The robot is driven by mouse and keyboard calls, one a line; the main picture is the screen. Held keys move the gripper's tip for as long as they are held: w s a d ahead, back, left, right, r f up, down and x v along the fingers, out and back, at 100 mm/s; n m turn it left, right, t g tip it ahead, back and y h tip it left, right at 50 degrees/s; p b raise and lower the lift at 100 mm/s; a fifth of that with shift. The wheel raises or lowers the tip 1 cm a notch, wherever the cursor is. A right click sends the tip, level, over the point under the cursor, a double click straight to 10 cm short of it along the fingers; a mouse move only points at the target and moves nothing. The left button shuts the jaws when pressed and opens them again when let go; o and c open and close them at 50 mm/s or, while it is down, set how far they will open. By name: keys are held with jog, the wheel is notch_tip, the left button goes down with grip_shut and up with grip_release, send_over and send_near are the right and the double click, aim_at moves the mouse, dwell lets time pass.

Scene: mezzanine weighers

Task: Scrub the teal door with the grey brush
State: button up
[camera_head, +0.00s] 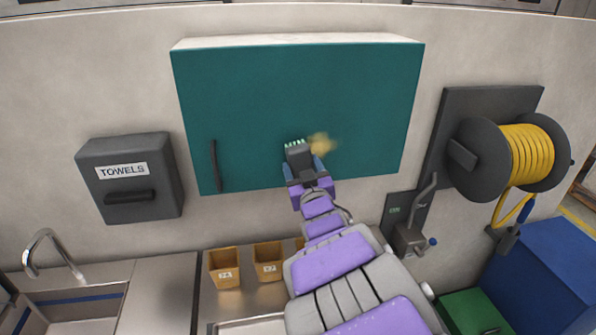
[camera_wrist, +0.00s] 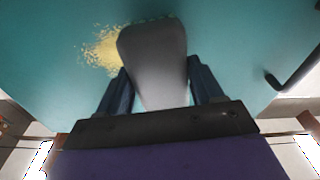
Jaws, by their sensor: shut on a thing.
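The teal door (camera_head: 300,95) is the front of a wall cabinet with a white top. It has a dark vertical handle (camera_head: 215,165) at its lower left. A yellowish smudge (camera_head: 321,144) lies on the lower middle of the door. My gripper (camera_head: 303,170) is shut on the grey brush (camera_head: 298,155), at the door's lower middle, just left of the smudge. In the wrist view the brush (camera_wrist: 155,60) sits between the two dark fingers, and the smudge (camera_wrist: 104,50) shows beside it. The bristles look close to the door; I cannot tell whether they touch.
A dark towel box (camera_head: 130,178) hangs left of the cabinet. A yellow hose reel (camera_head: 510,155) is on the right. Below are a sink (camera_head: 75,308), small tan bins (camera_head: 225,268), a blue box (camera_head: 550,275) and a green box (camera_head: 472,312). Wall around the cabinet is mostly bare.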

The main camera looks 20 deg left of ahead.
jog(key=shift+d+r, duration=0.1)
jog(key=shift+d, duration=0.2)
jog(key=shift+a+f, duration=0.25)
jog(key=shift+a, duration=0.75)
jog(key=shift+w+d+r, duration=0.1)
jog(key=shift+w+d, duration=0.25)
jog(key=shift+d, duration=0.3)
jog(key=shift+w+a, duration=0.25)
jog(key=shift+a, duration=0.6)
jog(key=shift+w+d+r+p, duration=0.1)
jog(key=shift+w+d+p, duration=0.15)
jog(key=shift+d, duration=0.4)
jog(key=shift+w+d+f+p, duration=0.15)
jog(key=shift+w+d, duration=0.15)
jog(key=shift+d, duration=0.4)
jog(key=shift+w+d+r+p, duration=0.2)
jog(key=shift+w+d, duration=0.1)
jog(key=shift+d, duration=0.35)
jog(key=shift+w+d, duration=0.1)
jog(key=shift+d, duration=0.05)
jog(key=shift+w, duration=0.1)
